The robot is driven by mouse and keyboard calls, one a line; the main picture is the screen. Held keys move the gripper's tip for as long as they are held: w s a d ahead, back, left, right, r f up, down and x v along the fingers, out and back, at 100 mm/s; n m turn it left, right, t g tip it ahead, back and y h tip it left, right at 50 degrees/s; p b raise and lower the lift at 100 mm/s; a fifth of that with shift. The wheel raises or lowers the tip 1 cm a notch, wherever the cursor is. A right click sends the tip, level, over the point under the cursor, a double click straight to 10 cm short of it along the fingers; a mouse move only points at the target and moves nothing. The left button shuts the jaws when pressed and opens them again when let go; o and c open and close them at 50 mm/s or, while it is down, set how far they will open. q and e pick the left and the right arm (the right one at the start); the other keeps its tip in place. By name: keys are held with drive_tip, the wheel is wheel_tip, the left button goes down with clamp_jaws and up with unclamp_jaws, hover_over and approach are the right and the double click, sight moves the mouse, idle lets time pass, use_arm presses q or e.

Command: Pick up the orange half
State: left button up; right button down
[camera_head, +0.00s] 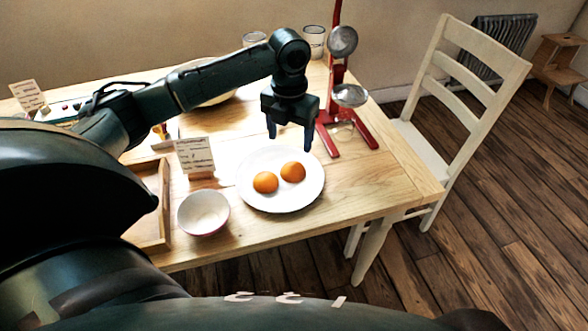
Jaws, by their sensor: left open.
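Two orange halves lie on a white plate (285,203) on the wooden table, rounded peel side up. One orange half (265,182) is at the left, and the other orange half (293,172) is just to its right and slightly farther back. My left gripper (289,143) points down above the far part of the plate, close to the halves. Its fingers are apart with nothing between them. My right gripper is not in view.
A red juicer press (374,141) stands right behind the plate. A white bowl (203,213), a card on a stand (196,156) and a wooden tray (163,200) are at the left. A cream chair (436,150) stands at the right. The table's front right is clear.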

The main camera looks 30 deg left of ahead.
sight(291, 167)
use_arm(q)
wheel_tip(291, 167, down, 10)
drive_tip(key=shift+w+f, duration=0.15)
drive_tip(key=shift+f, duration=0.1)
idle(0.3)
drive_tip(key=shift+c, duration=0.3)
drive_tip(key=c, duration=0.4)
